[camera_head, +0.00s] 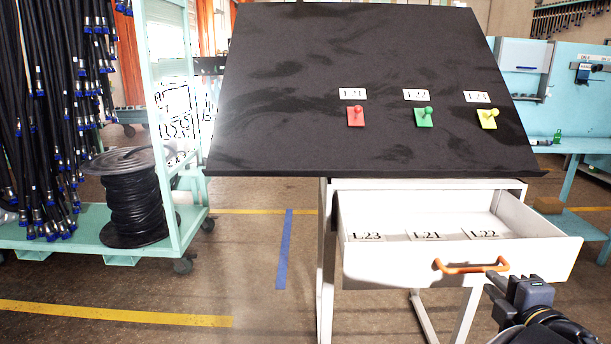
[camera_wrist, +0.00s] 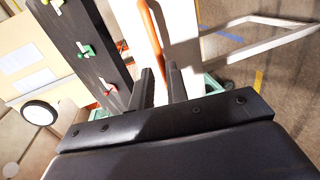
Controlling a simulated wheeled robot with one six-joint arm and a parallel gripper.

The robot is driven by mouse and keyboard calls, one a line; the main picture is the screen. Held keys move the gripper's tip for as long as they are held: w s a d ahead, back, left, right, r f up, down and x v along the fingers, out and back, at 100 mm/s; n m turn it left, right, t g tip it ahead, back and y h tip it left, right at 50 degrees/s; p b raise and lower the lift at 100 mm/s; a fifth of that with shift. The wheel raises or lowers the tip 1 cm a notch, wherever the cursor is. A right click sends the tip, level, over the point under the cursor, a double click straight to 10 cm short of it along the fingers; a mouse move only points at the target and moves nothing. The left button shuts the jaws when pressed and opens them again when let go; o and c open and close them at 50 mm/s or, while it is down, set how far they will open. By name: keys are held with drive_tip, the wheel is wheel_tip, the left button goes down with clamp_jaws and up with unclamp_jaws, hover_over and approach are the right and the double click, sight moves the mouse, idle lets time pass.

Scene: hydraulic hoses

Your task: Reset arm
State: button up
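The drawer (camera_head: 460,262) under the black board is pulled open. It has an orange handle (camera_head: 470,268) on its white front. My gripper (camera_head: 493,284) is at the lower right, just in front of the handle's right end. In the wrist view, my gripper (camera_wrist: 160,75) has a gap between its two dark fingers and holds nothing. The orange handle (camera_wrist: 150,25) lies beyond the fingertips there; whether they touch cannot be told.
The black board (camera_head: 350,90) carries red (camera_head: 355,116), green (camera_head: 423,116) and yellow (camera_head: 487,118) knobbed pieces below labels. Labels lie inside the drawer. A hose rack with a black spool (camera_head: 135,200) stands left. A teal bench (camera_head: 570,140) stands right. The floor left of the drawer is clear.

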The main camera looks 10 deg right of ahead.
sight(479, 271)
drive_tip(key=shift+b+x, duration=0.7)
drive_tip(key=shift+x, duration=2.8)
